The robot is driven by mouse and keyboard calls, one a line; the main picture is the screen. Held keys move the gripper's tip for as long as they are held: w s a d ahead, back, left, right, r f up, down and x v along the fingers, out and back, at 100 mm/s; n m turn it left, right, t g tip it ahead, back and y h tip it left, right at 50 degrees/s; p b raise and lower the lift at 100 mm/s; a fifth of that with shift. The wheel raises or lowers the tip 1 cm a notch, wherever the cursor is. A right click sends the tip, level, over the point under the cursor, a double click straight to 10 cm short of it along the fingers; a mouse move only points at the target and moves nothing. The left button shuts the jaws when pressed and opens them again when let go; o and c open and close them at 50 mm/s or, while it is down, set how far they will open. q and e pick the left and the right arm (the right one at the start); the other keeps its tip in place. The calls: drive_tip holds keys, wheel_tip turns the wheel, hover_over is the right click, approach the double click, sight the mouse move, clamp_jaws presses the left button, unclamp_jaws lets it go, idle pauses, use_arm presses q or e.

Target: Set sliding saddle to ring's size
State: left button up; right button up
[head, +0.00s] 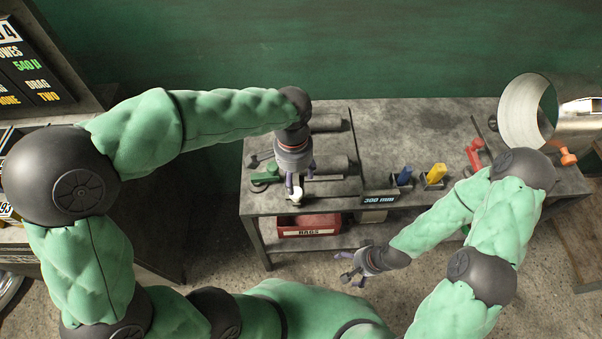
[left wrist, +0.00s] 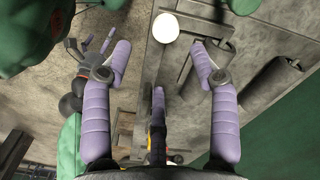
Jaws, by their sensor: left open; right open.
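My left gripper (head: 294,186) points down over the left front part of the workbench, open, directly above a white round knob (head: 296,196). In the left wrist view the knob (left wrist: 166,27) shows ahead of the fingertips, between the two purple fingers (left wrist: 160,62), on or beside a grey rail; contact cannot be seen. Which part is the sliding saddle is unclear. A green clamp-like piece (head: 266,176) lies just left of the gripper. A large shiny metal ring (head: 520,112) stands at the bench's right end. My right gripper (head: 354,268) is open and empty in front of the bench.
The grey workbench (head: 415,122) has a "300 mm" sign (head: 379,198), a blue block (head: 404,176), a yellow block (head: 436,173) and a red tool (head: 475,154). Grey rollers (head: 325,165) lie behind the left gripper. A red rags box (head: 308,226) sits on the lower shelf. The bench's back middle is clear.

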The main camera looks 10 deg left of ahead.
sight(295, 192)
use_arm(q)
drive_tip(key=f+b, duration=0.2)
drive_tip(key=f, duration=0.2)
drive_tip(key=f+b, duration=0.2)
drive_tip(key=f, duration=0.3)
drive_tip(key=shift+w+a, duration=0.15)
drive_tip(key=shift+a, duration=0.05)
drive_tip(key=shift+c, duration=0.3)
clamp_jaws()
drive_tip(key=shift+w, duration=0.1)
